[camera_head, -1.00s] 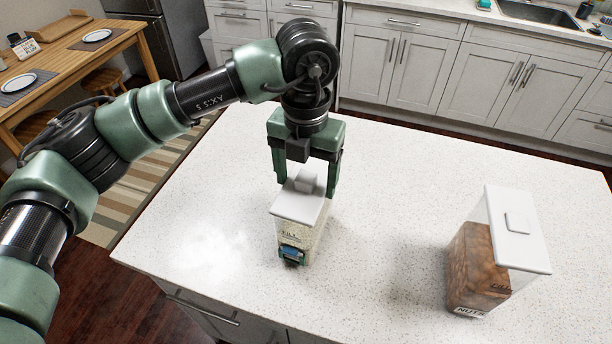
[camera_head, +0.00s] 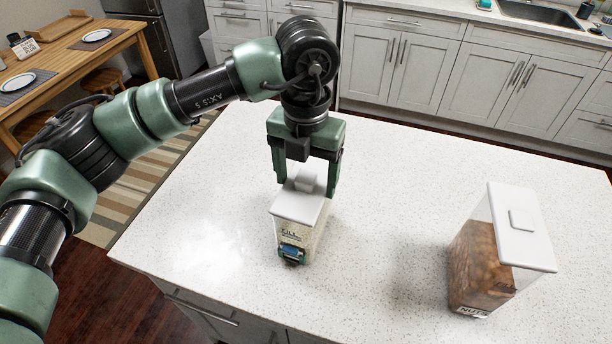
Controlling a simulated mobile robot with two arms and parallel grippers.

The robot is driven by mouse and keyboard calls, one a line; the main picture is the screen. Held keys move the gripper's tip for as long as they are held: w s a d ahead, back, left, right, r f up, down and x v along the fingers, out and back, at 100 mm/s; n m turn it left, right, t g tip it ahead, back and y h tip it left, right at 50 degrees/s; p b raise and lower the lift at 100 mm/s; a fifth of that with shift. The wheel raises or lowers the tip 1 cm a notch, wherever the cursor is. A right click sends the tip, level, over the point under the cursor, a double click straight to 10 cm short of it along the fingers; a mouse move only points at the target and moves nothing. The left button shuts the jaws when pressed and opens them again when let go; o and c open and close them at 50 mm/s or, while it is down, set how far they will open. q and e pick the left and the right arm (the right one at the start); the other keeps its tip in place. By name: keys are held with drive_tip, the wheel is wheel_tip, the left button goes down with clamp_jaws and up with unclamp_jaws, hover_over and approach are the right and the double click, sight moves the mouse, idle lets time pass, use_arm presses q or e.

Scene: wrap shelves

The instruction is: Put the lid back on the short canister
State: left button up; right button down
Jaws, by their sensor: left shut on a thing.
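The short canister (camera_head: 297,240) stands upright on the white speckled counter near the middle. It is clear with pale contents, a printed label and a teal-and-blue clip low on its front. Its white lid (camera_head: 297,208) lies over the top and looks level with the rim; I cannot tell whether it is fully seated. My left gripper (camera_head: 307,184) comes down from above and is shut on the lid's raised knob, with a finger at each side. The fingers hide part of the knob and the lid's far edge. My right gripper is not in view.
A taller canister of nuts (camera_head: 479,265) with a white lid (camera_head: 521,225) stands on the counter (camera_head: 390,190) at the right. The counter between the two canisters is clear. White cabinets (camera_head: 420,65) and a dining table (camera_head: 60,65) are beyond.

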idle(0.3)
use_arm(q)
drive_tip(key=o, duration=1.5)
drive_tip(key=shift+r, duration=0.1)
drive_tip(key=shift+r+p, duration=1.5)
drive_tip(key=shift+r, duration=1.95)
drive_tip(key=shift+f, duration=0.1)
